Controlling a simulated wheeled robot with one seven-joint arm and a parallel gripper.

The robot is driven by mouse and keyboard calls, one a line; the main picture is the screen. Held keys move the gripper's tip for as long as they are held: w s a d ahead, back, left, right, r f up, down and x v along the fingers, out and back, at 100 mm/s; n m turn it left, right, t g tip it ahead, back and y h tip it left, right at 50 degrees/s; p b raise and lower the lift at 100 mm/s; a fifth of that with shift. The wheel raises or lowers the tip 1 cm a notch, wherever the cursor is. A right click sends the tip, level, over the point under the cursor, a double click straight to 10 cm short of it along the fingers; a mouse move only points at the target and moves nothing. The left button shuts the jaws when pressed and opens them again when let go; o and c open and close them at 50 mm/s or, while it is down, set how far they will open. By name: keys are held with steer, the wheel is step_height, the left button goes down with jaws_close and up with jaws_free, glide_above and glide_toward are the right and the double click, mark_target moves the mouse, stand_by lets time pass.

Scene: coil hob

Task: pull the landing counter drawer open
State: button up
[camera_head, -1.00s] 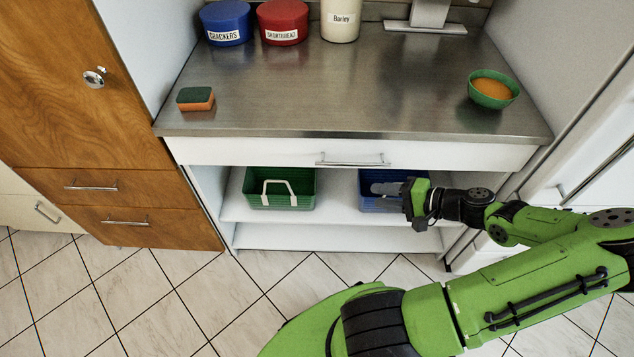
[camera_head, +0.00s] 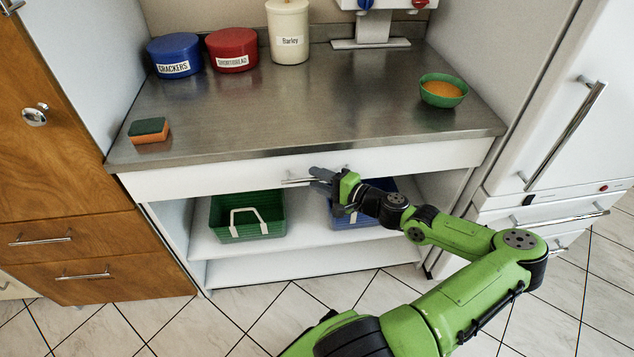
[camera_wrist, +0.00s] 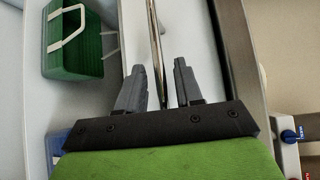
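The landing counter drawer (camera_head: 225,178) is a wide white front under the steel counter top, and it looks closed. Its metal bar handle (camera_head: 297,181) is partly hidden by my gripper (camera_head: 322,181) in the head view. In the wrist view my gripper (camera_wrist: 158,88) is open, with its two grey fingers apart. The handle bar (camera_wrist: 157,45) runs lengthwise between the fingers, with a gap to each finger visible. I cannot tell how deep the bar sits between them.
Below the drawer, an open shelf (camera_head: 222,250) holds a green basket (camera_head: 247,216) and a blue basket (camera_head: 352,218). On the counter (camera_head: 290,110) stand canisters, a sponge (camera_head: 149,130) and a green bowl (camera_head: 443,90). A white appliance with a long handle (camera_head: 565,135) stands at right.

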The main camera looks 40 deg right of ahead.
steer(key=shift+w, duration=0.45)
jaws_close()
steer(key=shift+s+f, duration=0.1)
steer(key=shift+s, duration=0.1)
